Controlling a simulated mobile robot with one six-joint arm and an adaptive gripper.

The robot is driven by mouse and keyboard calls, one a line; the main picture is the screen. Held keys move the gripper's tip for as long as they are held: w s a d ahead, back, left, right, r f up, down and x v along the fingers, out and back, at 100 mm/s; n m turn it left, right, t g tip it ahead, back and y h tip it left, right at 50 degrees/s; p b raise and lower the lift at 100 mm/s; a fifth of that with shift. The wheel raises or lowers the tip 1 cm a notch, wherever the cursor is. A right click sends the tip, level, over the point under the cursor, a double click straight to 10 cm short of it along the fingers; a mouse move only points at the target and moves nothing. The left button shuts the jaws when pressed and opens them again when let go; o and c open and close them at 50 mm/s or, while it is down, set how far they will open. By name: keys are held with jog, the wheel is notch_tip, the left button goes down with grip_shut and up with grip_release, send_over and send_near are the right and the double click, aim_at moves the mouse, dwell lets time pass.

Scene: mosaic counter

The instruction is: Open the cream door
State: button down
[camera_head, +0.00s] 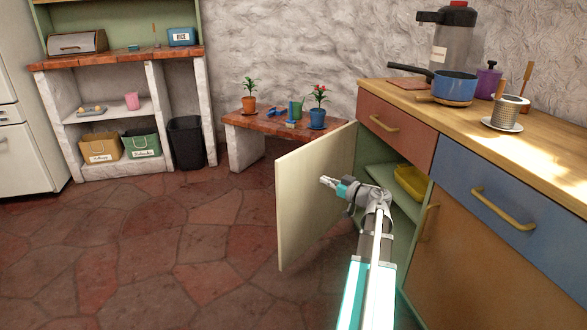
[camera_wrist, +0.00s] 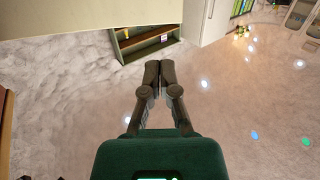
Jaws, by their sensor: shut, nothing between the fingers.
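The cream door (camera_head: 305,205) stands wide open in the head view, swung out from the lower cabinet below the red drawer. Its hinged side is at the cabinet's left end, and its free edge points out over the floor. My gripper (camera_head: 327,181) is in front of the door's inner face, with its fingers toward the door. Whether it touches the door I cannot tell. In the wrist view my gripper's fingers (camera_wrist: 152,70) are together and empty. A pale cream surface (camera_wrist: 70,15) fills the top left there, probably the door.
The open cabinet shows a green shelf (camera_head: 385,183) with a yellow container (camera_head: 410,184). The blue drawer (camera_head: 510,195) and an orange-brown door (camera_head: 475,255) are to the right. A low bench (camera_head: 265,125) with plants stands behind the door. The tiled floor (camera_head: 170,250) at left is clear.

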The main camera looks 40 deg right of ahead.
aim_at(286, 164)
jog(key=shift+w, duration=0.15)
jog(key=w, duration=0.4)
jog(key=w+a, duration=0.1)
jog(key=w, duration=0.4)
jog(key=w+a, duration=0.1)
jog(key=w, duration=0.3)
jog(key=shift+w, duration=0.35)
